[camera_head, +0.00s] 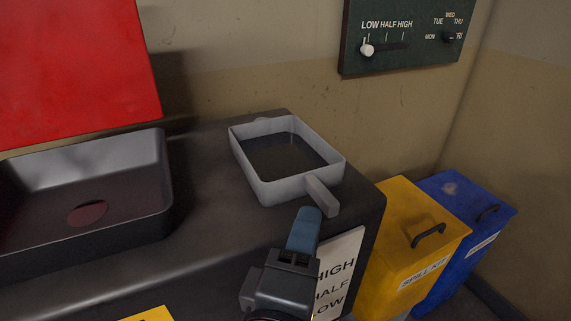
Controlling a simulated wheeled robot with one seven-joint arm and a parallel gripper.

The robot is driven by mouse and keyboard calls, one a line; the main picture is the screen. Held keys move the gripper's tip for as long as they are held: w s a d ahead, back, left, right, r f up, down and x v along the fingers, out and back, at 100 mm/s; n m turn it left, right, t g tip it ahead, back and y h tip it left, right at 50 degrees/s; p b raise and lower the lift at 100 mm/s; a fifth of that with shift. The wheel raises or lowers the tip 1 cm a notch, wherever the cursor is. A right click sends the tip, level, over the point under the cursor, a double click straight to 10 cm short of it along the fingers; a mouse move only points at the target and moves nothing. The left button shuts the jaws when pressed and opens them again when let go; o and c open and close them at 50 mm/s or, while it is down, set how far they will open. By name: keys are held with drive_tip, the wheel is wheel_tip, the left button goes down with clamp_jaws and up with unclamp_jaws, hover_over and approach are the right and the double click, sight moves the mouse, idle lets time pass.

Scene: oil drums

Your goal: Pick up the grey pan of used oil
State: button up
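The grey pan (267,186) is a rectangular open tray with dark oil in it. It sits level on the dark bench top, near its right end. Its stubby handle (322,195) sticks out from the near right corner toward the camera. My gripper (304,226) is just below and left of the handle's end in the picture, pointing up toward it. A blue finger shows, close to the handle; whether it touches is unclear. I cannot make out a second finger or the gap between them.
A dark sink-like basin (150,205) with a raised red lid (75,70) is at left. A sign (340,272) hangs on the bench front. A yellow spill kit bin (400,215) and a blue bin (455,200) stand right. A control panel (400,35) is on the wall.

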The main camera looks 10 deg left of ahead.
sight(314, 196)
drive_tip(key=w+p, duration=0.1)
drive_tip(key=w, duration=0.2)
drive_tip(key=w+p, duration=0.1)
drive_tip(key=w, duration=0.3)
drive_tip(key=shift+w+d+r, duration=0.2)
drive_tip(key=shift+w, duration=0.05)
clamp_jaws()
idle(1.2)
